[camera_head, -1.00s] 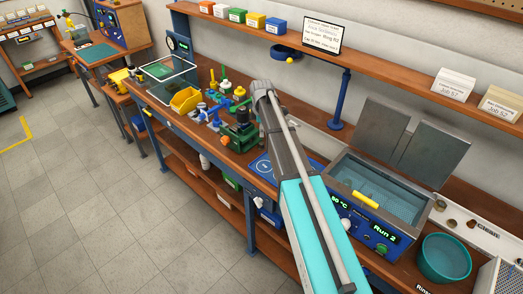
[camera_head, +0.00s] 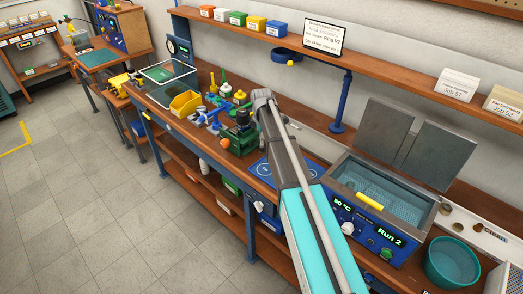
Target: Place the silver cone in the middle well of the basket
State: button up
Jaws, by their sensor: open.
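My arm (camera_head: 300,200) reaches from the bottom of the picture up over the workbench; my gripper cannot be made out, hidden beyond or below the arm's far end. An open tank unit (camera_head: 352,208) with raised grey lids and a "50 °C" and "Run 2" front stands right of my arm. A mesh-like basket (camera_head: 392,190) shows inside its water; its wells are too small to tell apart. I cannot pick out the silver cone. Small round parts (camera_head: 446,208) lie by the "Clean" strip, too small to name.
A teal bowl (camera_head: 452,262) stands at the lower right. A yellow bin (camera_head: 185,104), a green fixture (camera_head: 238,138) and several small parts crowd the bench left of my arm. A blue mat (camera_head: 262,172) lies partly behind my arm. A shelf (camera_head: 380,58) runs above the bench.

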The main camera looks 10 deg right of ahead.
aim_at(262, 147)
jog(key=shift+w+f+b, duration=0.1)
jog(key=shift+f+b, duration=2.35)
jog(key=shift+f, duration=0.05)
grip_shut()
jog(key=shift+r, duration=0.15)
